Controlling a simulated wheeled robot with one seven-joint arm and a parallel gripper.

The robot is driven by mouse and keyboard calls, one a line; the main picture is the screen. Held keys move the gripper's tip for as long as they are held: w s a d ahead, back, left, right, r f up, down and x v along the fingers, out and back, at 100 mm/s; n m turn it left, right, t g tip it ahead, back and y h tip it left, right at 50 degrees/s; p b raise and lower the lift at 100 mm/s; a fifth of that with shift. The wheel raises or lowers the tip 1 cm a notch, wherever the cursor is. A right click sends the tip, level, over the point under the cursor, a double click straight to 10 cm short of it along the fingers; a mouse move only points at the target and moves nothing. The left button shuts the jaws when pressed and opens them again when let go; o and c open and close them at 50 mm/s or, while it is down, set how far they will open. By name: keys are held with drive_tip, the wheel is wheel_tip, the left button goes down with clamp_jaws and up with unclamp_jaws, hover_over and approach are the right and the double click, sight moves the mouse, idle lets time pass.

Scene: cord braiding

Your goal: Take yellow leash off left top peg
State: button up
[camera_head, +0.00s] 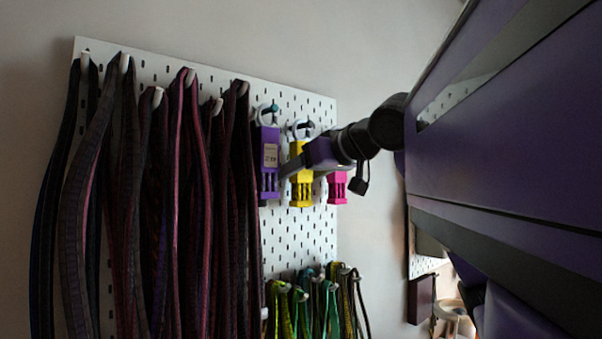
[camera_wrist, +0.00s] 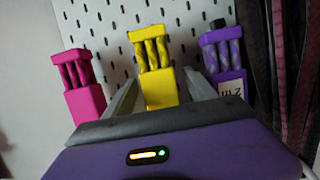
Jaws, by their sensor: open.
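The yellow leash (camera_head: 302,190) hangs upright by a pale ring from a peg (camera_head: 301,125) on the white pegboard, between a purple piece and a pink one. It has a block body and braided strands at its lower end. In the wrist view the yellow leash (camera_wrist: 159,72) shows the other way up. My gripper (camera_wrist: 162,78) is open, with one grey finger on each side of the yellow body. I cannot tell whether the fingers touch it. In the head view my gripper (camera_head: 294,163) partly covers the yellow body.
The purple piece (camera_head: 269,160) hangs close on the left and the pink piece (camera_head: 337,188) close on the right. Long dark leashes (camera_head: 180,180) fill the board's left side. Green and yellow cords (camera_head: 305,310) hang below. Bare pegboard (camera_head: 300,240) lies between.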

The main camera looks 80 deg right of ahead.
clamp_jaws()
drive_tip(key=shift+r, duration=0.2)
